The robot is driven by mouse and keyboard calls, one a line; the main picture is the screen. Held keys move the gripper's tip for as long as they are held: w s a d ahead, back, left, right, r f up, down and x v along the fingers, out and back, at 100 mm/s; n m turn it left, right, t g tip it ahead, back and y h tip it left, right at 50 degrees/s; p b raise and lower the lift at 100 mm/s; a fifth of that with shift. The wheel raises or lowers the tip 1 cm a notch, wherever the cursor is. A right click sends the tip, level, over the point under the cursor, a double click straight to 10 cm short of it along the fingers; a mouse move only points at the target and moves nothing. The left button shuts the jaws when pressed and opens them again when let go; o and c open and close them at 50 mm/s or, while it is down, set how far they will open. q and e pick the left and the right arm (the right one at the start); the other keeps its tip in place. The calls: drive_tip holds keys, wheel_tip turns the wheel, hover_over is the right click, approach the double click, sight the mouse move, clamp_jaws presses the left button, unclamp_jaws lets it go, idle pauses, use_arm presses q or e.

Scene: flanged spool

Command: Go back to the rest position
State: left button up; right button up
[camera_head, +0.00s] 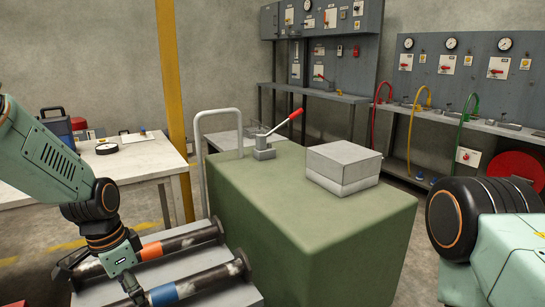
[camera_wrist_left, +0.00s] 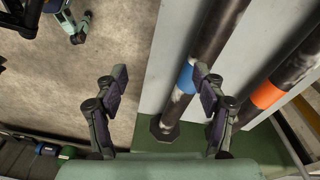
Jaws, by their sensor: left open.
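A second spool with an orange band (camera_head: 185,240) lies parallel behind. My right gripper is out of view; part of its arm shows at the right.
The spools lie on a grey stepped rack (camera_head: 160,270). A green block (camera_head: 320,235) bears a grey box (camera_head: 343,167) and a red-handled lever device (camera_head: 265,148). A white table (camera_head: 125,160) stands behind the left arm. Gauge panels line the back wall.

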use_arm(q)
drive_tip(key=s+d+f+n+t, duration=0.2)
drive_tip(key=s+f+n, duration=0.15)
drive_tip(key=f, duration=0.25)
drive_tip(key=s+d+f+n+t, duration=0.1)
drive_tip(key=s+d+f+n, duration=0.15)
drive_tip(key=f+n, duration=0.35)
drive_tip(key=s+f+g, duration=0.1)
drive_tip(key=s+f, duration=0.3)
drive_tip(key=s, duration=0.8)
drive_tip(key=s+f+g+y, duration=0.1)
drive_tip(key=s+f, duration=0.4)
drive_tip(key=s, duration=0.7)
drive_tip(key=shift+s+d+f+g, duration=0.3)
drive_tip(key=shift+s+g, duration=0.1)
drive_tip(key=shift+g, duration=0.4)
drive_tip(key=shift+a, duration=0.1)
